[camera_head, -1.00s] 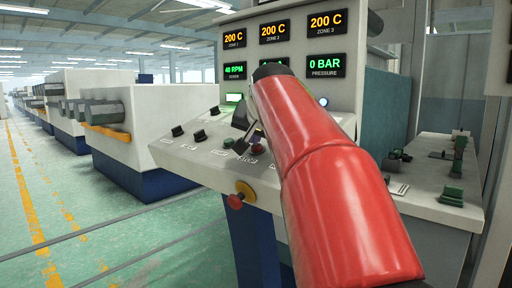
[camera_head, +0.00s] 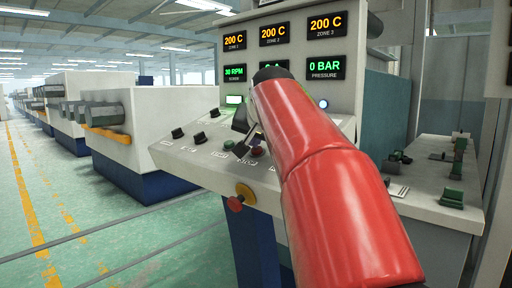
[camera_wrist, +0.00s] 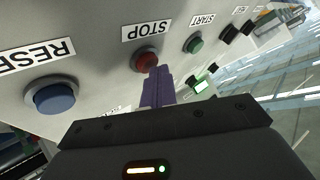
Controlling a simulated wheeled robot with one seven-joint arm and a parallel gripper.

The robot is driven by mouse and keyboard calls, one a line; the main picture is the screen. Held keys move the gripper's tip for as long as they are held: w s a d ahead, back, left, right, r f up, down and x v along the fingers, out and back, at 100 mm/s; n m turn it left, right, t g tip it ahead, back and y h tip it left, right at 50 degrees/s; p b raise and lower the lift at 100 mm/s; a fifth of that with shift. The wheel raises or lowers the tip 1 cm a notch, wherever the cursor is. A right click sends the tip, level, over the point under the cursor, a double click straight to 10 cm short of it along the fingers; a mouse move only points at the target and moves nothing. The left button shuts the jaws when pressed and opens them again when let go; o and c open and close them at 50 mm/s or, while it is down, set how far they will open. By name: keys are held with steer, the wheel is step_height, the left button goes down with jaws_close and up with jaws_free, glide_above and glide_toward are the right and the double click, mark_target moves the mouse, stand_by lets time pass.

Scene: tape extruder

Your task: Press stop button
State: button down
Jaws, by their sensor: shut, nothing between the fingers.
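The red stop button (camera_wrist: 147,59) sits on the sloped panel beside the STOP label (camera_wrist: 146,31) in the wrist view. My gripper (camera_wrist: 158,70) is shut and empty, with its purple fingertips at the button's near edge, overlapping it. I cannot tell whether they touch it or whether it is pushed in. In the head view my gripper (camera_head: 248,143) reaches down to the panel among the buttons, and the red stop button (camera_head: 257,151) shows beside it. My red arm covers the panel's right part.
A green START button (camera_wrist: 193,43) and a blue button (camera_wrist: 51,97) flank the stop button. Black knobs (camera_head: 178,133) lie left. A red knob on a yellow base (camera_head: 237,203) is on the panel's front. The screw display (camera_head: 235,71) reads 30 RPM.

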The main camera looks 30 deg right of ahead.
steer(key=shift+a+r+p, duration=0.2)
steer(key=shift+r+p, duration=0.2)
steer(key=shift+r, duration=0.25)
steer(key=r+p, duration=0.1)
steer(key=a+r+p, duration=0.1)
steer(key=r, duration=0.1)
steer(key=r+p, duration=0.1)
steer(key=p, duration=0.1)
steer(key=shift+s+a+r, duration=0.3)
steer(key=shift+s+r, duration=0.05)
stand_by(0.4)
steer(key=s+a+f+n+g+y, duration=0.1)
steer(key=s+a+f+n, duration=0.1)
steer(key=s+a+f, duration=0.3)
steer(key=s+a+f+n+g+y, duration=0.1)
steer(key=s+a+f, duration=0.4)
steer(key=s+f, duration=0.7)
steer(key=s+a+f+n+g+y, duration=0.1)
steer(key=s+a+f+n+g, duration=0.2)
steer(key=s+f, duration=0.5)
step_height(320, 180, down, 8)
steer(key=shift+s+a+n, duration=0.15)
steer(key=shift+a+n, duration=0.75)
steer(key=shift+n, duration=0.2)
